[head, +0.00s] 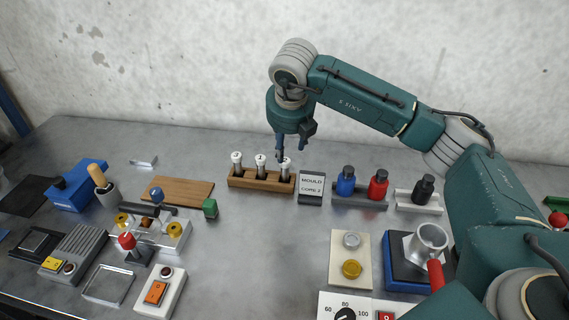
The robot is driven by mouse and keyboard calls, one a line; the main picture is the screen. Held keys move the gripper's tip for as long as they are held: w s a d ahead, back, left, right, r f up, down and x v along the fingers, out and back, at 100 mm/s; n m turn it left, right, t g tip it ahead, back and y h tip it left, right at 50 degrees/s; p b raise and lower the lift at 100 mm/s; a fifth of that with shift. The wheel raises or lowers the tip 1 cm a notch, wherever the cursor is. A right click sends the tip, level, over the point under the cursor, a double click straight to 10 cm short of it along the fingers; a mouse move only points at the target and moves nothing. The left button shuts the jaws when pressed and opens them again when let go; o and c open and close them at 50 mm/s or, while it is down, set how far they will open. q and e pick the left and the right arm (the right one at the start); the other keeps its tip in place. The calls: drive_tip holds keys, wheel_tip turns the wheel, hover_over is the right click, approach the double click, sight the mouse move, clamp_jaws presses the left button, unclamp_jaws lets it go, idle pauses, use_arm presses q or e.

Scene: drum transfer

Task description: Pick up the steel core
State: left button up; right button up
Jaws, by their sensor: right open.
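A wooden rack (245,183) stands at the middle of the table and holds three upright steel cores with pale round heads. They are the left core (237,158), the middle core (260,160) and the right core (286,163); their lower parts are hidden in the rack. The heads carry small marks too small to read surely. My right gripper (291,150) points down just above the right core, open, with its fingers close to that core's head. I cannot tell whether they touch it. My left gripper is not in view.
Further right are blue (345,184), red (378,186) and black (423,190) bottles in holders. The table before the rack is clear.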

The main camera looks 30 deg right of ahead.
sight(285, 161)
drive_tip(key=x, duration=0.3)
drive_tip(key=shift+s+f+p, duration=0.1)
drive_tip(key=shift+f+p, duration=0.1)
drive_tip(key=shift+p, duration=0.2)
drive_tip(key=p+x, duration=0.1)
drive_tip(key=x, duration=0.1)
drive_tip(key=p+x, duration=0.1)
drive_tip(key=x, duration=0.2)
drive_tip(key=shift+a, duration=0.25)
drive_tip(key=shift+d+f, duration=0.1)
drive_tip(key=shift+f, duration=0.4)
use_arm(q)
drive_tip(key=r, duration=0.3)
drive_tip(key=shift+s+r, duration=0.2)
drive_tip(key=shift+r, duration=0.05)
use_arm(e)
clamp_jaws()
